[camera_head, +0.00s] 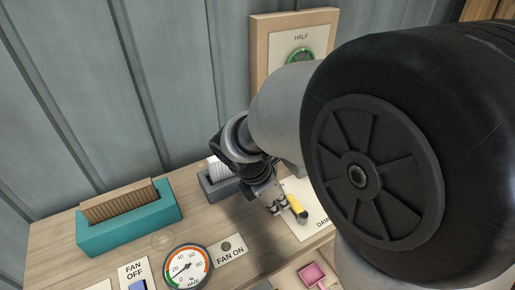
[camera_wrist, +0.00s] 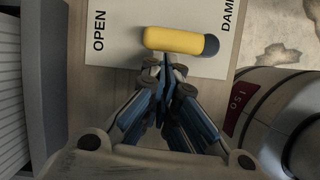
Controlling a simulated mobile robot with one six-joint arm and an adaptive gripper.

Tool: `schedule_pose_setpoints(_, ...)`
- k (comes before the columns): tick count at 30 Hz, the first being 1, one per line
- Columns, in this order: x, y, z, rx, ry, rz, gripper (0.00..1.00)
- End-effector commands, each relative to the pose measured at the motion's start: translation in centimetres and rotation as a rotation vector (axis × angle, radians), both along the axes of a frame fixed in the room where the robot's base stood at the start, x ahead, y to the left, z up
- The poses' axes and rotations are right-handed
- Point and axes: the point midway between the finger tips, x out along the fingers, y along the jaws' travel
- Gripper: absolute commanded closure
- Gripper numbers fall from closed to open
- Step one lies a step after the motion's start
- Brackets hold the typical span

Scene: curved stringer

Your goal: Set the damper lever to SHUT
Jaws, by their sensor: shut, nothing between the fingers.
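The damper lever has a yellow handle (camera_head: 297,207) with a dark grey end, and it lies over a white plate (camera_head: 312,228) partly lettered "DAM". In the wrist view the yellow handle (camera_wrist: 178,41) lies crosswise, its dark end to the right. The white plate there (camera_wrist: 120,42) reads "OPEN" at the left and part of "DAMPER" at the right. No SHUT mark shows. My gripper (camera_head: 277,208) is shut and empty, just left of the handle. In the wrist view my gripper's fingertips (camera_wrist: 163,66) are at the handle's lower edge; I cannot tell whether they touch.
A teal box (camera_head: 128,228) of brown cards, a grey tray of white paper (camera_head: 217,186), a round gauge (camera_head: 187,267) and a "FAN ON" label (camera_head: 230,252) are on the wooden bench. A pink object (camera_head: 312,274) is near the front. A cylinder (camera_wrist: 275,112) stands right of my gripper.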

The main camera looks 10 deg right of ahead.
Motion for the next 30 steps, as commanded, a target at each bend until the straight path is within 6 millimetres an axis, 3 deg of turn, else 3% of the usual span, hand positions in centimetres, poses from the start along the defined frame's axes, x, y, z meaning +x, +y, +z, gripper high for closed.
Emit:
schedule_pose_setpoints(14,0.9,-0.6,0.1,0.0,0.001,-0.15,1.0)
schedule_pose_setpoints(30,2.8,-3.2,0.1,-0.001,0.003,-0.639,1.0)
